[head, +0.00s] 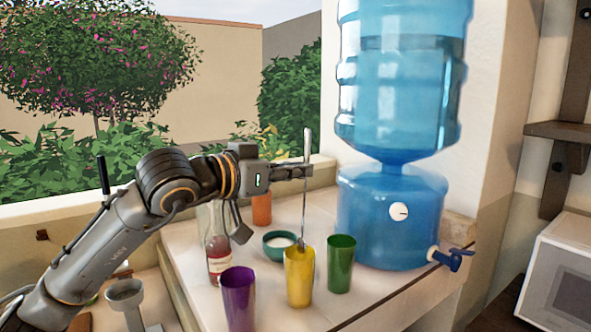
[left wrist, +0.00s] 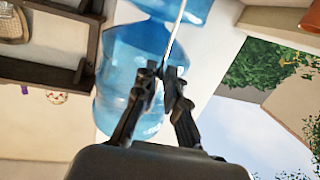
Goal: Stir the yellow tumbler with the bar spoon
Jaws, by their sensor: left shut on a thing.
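The yellow tumbler (head: 299,277) stands upright on the white counter, between a purple and a green tumbler. The bar spoon (head: 305,185) is a thin silver rod held nearly upright above it. Its lower end reaches the mouth of the yellow tumbler; how deep it sits inside is hidden. My left gripper (head: 308,172) is shut on the upper part of the spoon, well above the tumblers. In the left wrist view the fingers (left wrist: 165,78) close around the thin spoon shaft (left wrist: 177,32). My right gripper is not in view.
The purple tumbler (head: 238,298) and green tumbler (head: 341,264) stand close beside the yellow one. Behind are a teal bowl (head: 275,247), an orange tumbler (head: 262,210) and a bottle (head: 218,250). A large blue water dispenser (head: 385,225) stands at the right.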

